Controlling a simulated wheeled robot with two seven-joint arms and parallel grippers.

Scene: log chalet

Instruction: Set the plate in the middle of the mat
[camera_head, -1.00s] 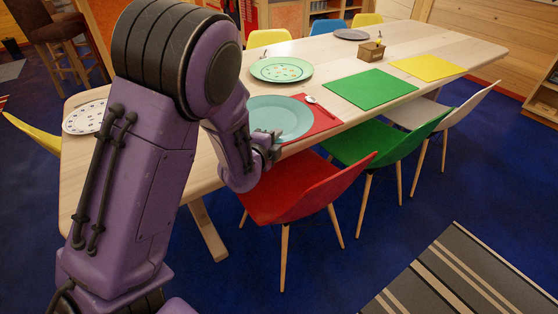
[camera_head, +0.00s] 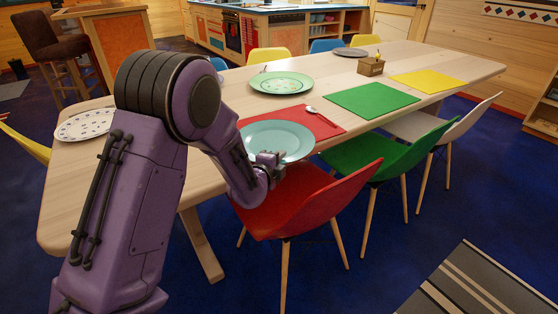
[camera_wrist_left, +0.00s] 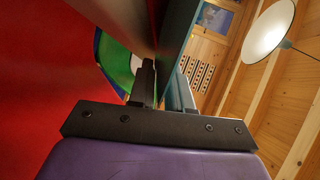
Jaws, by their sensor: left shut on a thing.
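My left gripper (camera_head: 268,165) is shut on the near rim of a teal plate (camera_head: 274,139), at the table's near edge. The plate looks about level and covers the near left part of a red mat (camera_head: 320,124). Red mat shows behind it and to its right. I cannot tell whether the plate touches the mat. A spoon (camera_head: 324,117) lies on the mat, right of the plate. In the left wrist view the plate (camera_wrist_left: 178,38) is a teal edge-on surface between the fingers. My right gripper is not in view.
A green plate with a fork (camera_head: 281,83) lies across the table. A spotted plate (camera_head: 85,125) is at the left. A green mat (camera_head: 372,100), a yellow mat (camera_head: 428,81) and a wooden box (camera_head: 371,67) are to the right. A red chair (camera_head: 305,203) stands close below my gripper.

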